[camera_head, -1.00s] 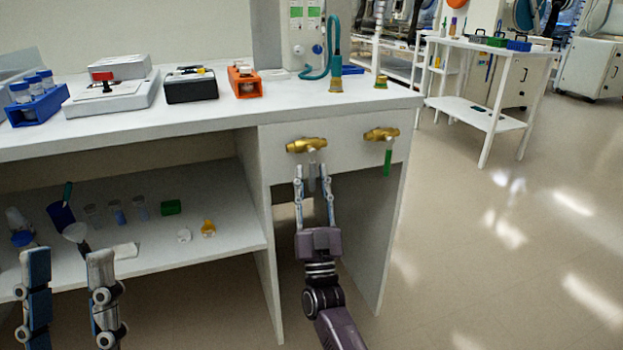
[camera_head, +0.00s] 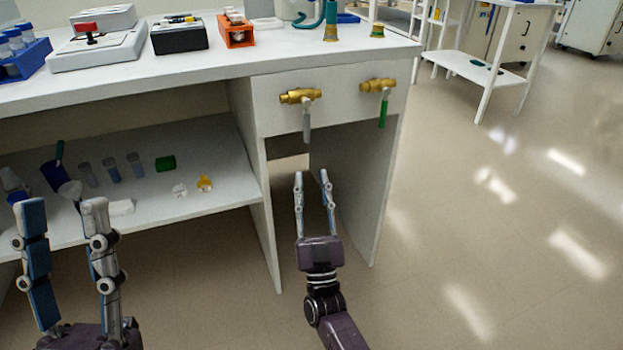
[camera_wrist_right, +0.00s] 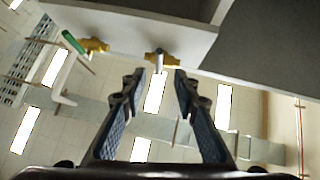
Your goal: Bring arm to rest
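My right gripper (camera_head: 312,178) is open and empty, below the bench front and in front of the opening under it. Above it, two brass valves are on the bench's front panel. The left valve (camera_head: 300,97) has a grey handle hanging down; the right valve (camera_head: 378,85) has a green handle hanging down. In the right wrist view the grey-handled valve (camera_wrist_right: 158,62) is beyond the open fingers (camera_wrist_right: 160,75), apart from them. The green-handled valve (camera_wrist_right: 95,46) is to its left. My left gripper (camera_head: 62,205) is open and empty, in front of the lower shelf.
The bench top (camera_head: 180,75) holds a blue tube rack (camera_head: 25,62), a scale (camera_head: 98,52), a black box (camera_head: 180,37) and an orange rack (camera_head: 236,32). The lower shelf (camera_head: 225,170) holds cups and small items. Open floor (camera_head: 480,220) lies to the right.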

